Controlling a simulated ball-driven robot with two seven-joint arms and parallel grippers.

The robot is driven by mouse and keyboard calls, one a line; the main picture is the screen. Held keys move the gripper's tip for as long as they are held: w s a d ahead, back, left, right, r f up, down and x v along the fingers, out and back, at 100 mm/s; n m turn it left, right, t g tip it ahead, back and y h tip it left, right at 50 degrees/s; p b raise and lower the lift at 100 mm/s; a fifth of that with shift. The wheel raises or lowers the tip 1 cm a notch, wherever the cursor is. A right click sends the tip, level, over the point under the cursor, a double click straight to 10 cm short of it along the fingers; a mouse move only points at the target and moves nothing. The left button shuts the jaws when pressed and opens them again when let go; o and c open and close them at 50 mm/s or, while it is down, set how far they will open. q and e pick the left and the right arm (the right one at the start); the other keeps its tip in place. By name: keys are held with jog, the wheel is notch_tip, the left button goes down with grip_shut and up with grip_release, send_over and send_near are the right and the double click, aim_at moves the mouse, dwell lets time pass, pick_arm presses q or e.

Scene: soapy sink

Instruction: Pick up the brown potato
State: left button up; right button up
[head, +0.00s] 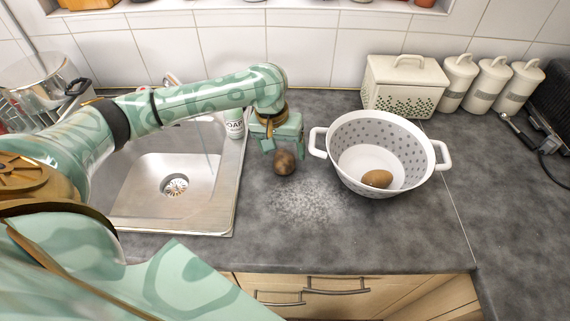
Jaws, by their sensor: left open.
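A dark brown potato (285,162) is on the grey countertop, between the sink and the colander. My left gripper (283,150) points down right at this potato, with its jaws open. One finger shows to the left of the potato's top and another part shows above it; I cannot tell whether they touch it. A second, lighter brown potato (377,179) lies inside the white colander (345,128). My right gripper is not in view.
The metal sink (200,178) with a drain is on the left, under my left arm. A soap bottle (234,123) stands behind its right edge. A white box (403,86) and several canisters (490,85) stand along the back wall. The counter's front middle is clear.

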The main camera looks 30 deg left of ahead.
aim_at(283, 156)
pick_arm(q)
jog(key=f, duration=0.1)
jog(key=f+b, duration=0.1)
jog(key=f, duration=0.2)
jog(key=shift+w, duration=0.3)
jog(key=shift+s+r, duration=0.1)
jog(key=shift+r, duration=0.1)
jog(key=shift+c, duration=0.4)
jog(key=c, duration=1.1)
jog(key=shift+r, duration=0.1)
